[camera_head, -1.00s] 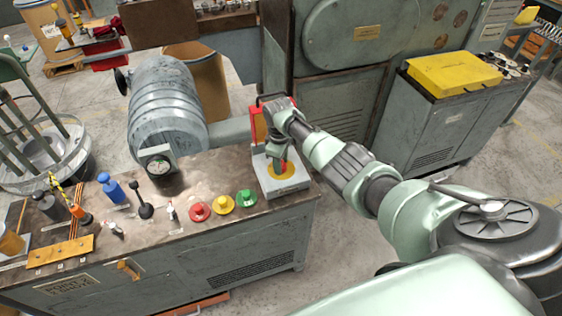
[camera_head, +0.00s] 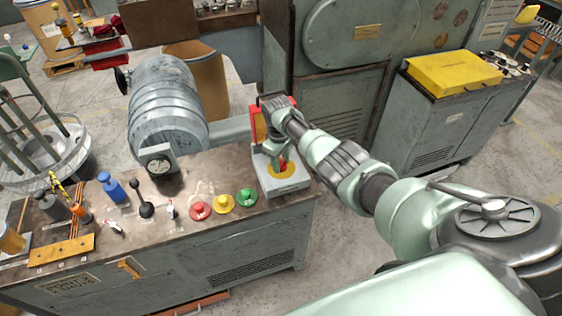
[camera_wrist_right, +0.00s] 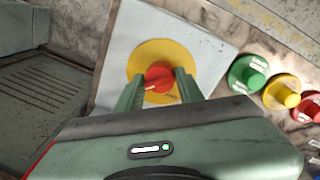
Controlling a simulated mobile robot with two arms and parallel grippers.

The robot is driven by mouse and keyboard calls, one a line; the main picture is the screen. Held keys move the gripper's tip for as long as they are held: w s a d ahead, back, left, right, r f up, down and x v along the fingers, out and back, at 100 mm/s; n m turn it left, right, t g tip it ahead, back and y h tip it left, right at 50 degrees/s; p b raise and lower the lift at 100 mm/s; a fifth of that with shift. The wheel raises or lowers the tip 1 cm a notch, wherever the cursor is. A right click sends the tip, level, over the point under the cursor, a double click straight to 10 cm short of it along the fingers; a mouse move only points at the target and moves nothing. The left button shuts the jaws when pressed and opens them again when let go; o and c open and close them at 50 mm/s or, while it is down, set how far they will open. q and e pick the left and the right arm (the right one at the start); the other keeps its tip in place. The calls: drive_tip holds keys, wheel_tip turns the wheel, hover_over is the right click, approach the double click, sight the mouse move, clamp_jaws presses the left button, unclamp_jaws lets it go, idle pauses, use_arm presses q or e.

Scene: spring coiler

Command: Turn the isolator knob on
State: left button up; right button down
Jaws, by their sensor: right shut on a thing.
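The isolator knob is red on a yellow disc, on a pale box at the right end of the bench top. In the right wrist view the red knob (camera_wrist_right: 158,78) sits between the two green fingers of my right gripper (camera_wrist_right: 157,88), with the yellow disc (camera_wrist_right: 150,52) around it. In the head view my right gripper (camera_head: 281,160) reaches down over the pale box (camera_head: 285,187) and is shut on the knob. A pale mark shows on the knob's face. My left gripper is out of view.
Red (camera_head: 200,210), yellow (camera_head: 223,203) and green (camera_head: 246,197) buttons stand left of the box. A black ball-topped lever (camera_head: 146,205) and a gauge (camera_head: 157,163) are farther left.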

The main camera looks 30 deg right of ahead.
drive_tip(key=c, duration=0.9)
unclamp_jaws()
drive_tip(key=shift+c, duration=0.2)
drive_tip(key=shift+s+a+r, duration=0.1)
drive_tip(key=shift+a+r, duration=0.05)
drive_tip(key=shift+r, duration=1.8)
drive_tip(key=shift+s+a+r, duration=0.1)
drive_tip(key=shift+a+r, duration=0.05)
drive_tip(key=shift+r, duration=1.75)
